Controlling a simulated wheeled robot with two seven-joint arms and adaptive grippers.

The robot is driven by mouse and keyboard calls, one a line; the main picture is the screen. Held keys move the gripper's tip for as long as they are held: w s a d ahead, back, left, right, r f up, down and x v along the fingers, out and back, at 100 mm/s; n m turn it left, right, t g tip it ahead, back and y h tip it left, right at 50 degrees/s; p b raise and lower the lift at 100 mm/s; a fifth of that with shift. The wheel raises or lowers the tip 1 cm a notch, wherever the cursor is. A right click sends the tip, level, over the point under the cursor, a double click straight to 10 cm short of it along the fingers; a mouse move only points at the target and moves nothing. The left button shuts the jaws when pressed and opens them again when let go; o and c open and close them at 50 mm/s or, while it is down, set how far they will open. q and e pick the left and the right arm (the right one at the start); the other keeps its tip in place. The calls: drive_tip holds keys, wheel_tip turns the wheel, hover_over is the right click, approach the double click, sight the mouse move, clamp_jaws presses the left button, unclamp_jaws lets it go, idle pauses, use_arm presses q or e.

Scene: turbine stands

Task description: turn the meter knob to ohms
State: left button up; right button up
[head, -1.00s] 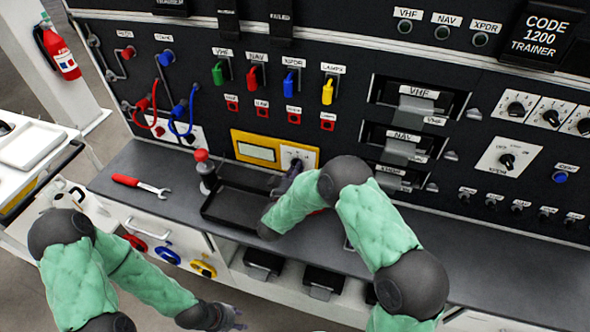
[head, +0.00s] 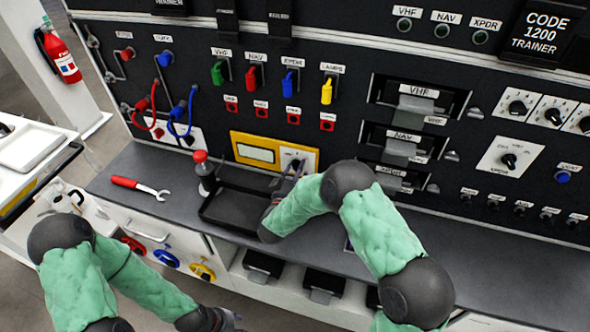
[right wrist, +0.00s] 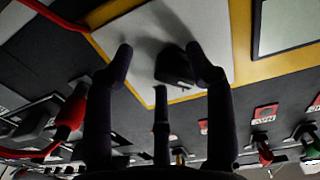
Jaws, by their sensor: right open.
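The yellow-framed meter (head: 272,151) is on the black panel, with a screen on its left and a white knob plate on its right. Its dark knob (right wrist: 175,66) shows in the right wrist view against the white plate (right wrist: 148,35). My right gripper (right wrist: 161,64) is open in front of the plate. The knob appears between its fingertips, closer to the one on the right of that view; contact cannot be told. In the head view my right gripper (head: 293,172) partly covers the knob area. My left gripper (head: 228,319) is low at the bottom edge, its fingers unclear.
A black tray (head: 228,212) and a red-capped bottle (head: 203,170) stand on the bench left of my right arm. A red-handled wrench (head: 140,187) lies further left. Coloured switches (head: 252,76) sit above the meter. The bench at the right is clear.

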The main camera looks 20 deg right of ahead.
sight(293, 168)
drive_tip(key=shift+w+a+r, duration=0.3)
drive_tip(key=shift+a+r, duration=0.15)
drive_tip(key=shift+r, duration=0.1)
drive_tip(key=shift+p+v, duration=0.55)
drive_tip(key=shift+v, duration=1.85)
